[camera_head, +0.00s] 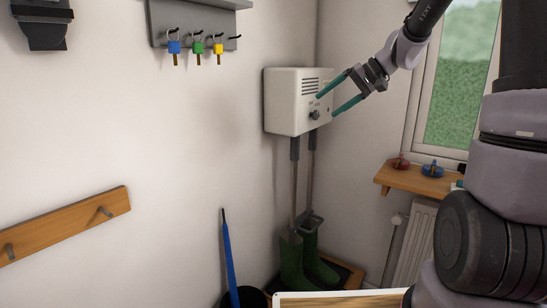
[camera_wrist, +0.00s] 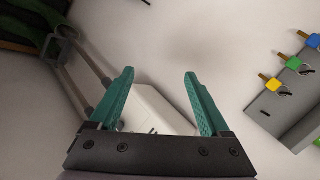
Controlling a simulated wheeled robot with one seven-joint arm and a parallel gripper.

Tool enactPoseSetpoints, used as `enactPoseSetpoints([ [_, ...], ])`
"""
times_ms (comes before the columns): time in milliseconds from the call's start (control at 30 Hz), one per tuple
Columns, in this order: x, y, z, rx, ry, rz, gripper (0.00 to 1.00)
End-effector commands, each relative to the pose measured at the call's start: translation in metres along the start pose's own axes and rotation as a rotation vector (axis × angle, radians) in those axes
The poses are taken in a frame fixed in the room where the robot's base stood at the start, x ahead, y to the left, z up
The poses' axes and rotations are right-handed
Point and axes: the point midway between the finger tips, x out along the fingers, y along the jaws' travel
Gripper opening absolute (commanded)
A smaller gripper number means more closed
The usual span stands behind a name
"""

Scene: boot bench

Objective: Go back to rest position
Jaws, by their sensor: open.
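My gripper (camera_head: 340,93) has two teal fingers and is open and empty. In the head view it is at the upper right, in front of a white wall box (camera_head: 283,100) with vents and a dark knob (camera_head: 315,114). The fingers overlap the box's front in the picture; I cannot tell whether they touch it. In the wrist view the gripper (camera_wrist: 160,80) shows both fingers apart, with the white box (camera_wrist: 155,108) behind and between them.
Green boots (camera_head: 292,260) stand below the box. A key rack with blue (camera_head: 173,47), green and yellow keys hangs at upper left. A wooden shelf (camera_head: 440,185) holds a red and a blue item under the window. A wooden peg rail (camera_head: 65,225) is at left.

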Motion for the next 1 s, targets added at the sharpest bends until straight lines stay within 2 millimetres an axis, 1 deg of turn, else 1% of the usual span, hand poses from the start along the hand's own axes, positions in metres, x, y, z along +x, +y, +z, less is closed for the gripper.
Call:
enactPoseSetpoints([
  [33,-0.011,-0.011,0.02,-0.004,-0.005,0.056,0.81],
  [200,-0.048,-0.026,0.081,0.033,0.014,0.244,0.81],
  [333,-0.077,-0.029,0.125,0.061,0.074,0.367,0.81],
  [400,-0.093,-0.028,0.148,0.078,0.12,0.422,0.81],
  [500,-0.114,-0.024,0.176,0.099,0.191,0.484,0.81],
  [600,-0.129,-0.019,0.196,0.117,0.259,0.522,0.81],
  [700,-0.139,-0.014,0.21,0.132,0.309,0.542,0.81],
  [833,-0.145,-0.011,0.217,0.143,0.342,0.553,0.81],
  [1000,-0.146,-0.01,0.218,0.147,0.346,0.555,0.81],
])
